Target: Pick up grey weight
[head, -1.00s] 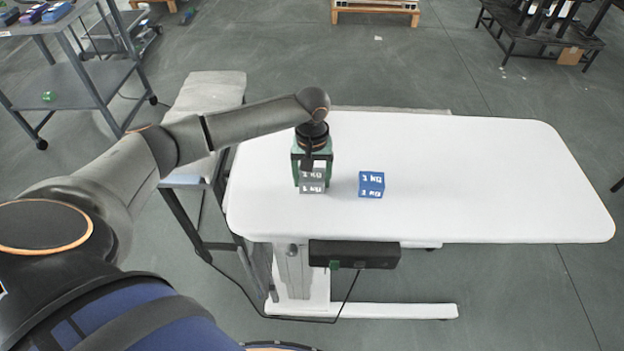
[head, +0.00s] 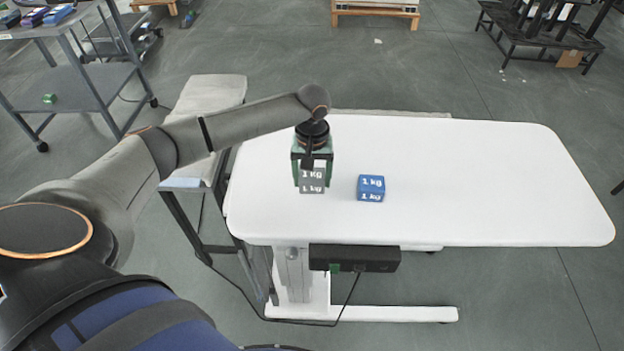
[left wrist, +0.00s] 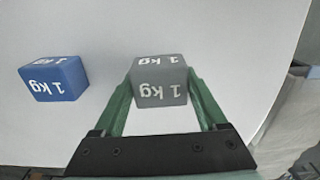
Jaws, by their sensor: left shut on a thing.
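The grey weight (head: 312,182) is a small cube marked "1 kg" near the left end of the white table (head: 460,190). My left gripper (head: 311,170) comes down over it from above, and its green fingers are shut on the cube. In the left wrist view the grey weight (left wrist: 160,82) sits between the two fingertips of the left gripper (left wrist: 160,95). I cannot tell whether the cube touches the table or hangs just above it. My right gripper is not in view.
A blue 1 kg weight (head: 371,188) stands just right of the grey one; it also shows in the left wrist view (left wrist: 53,79). The table's right side is clear. A grey bench (head: 207,100) adjoins the table's left end, and a metal cart (head: 85,85) stands at the far left.

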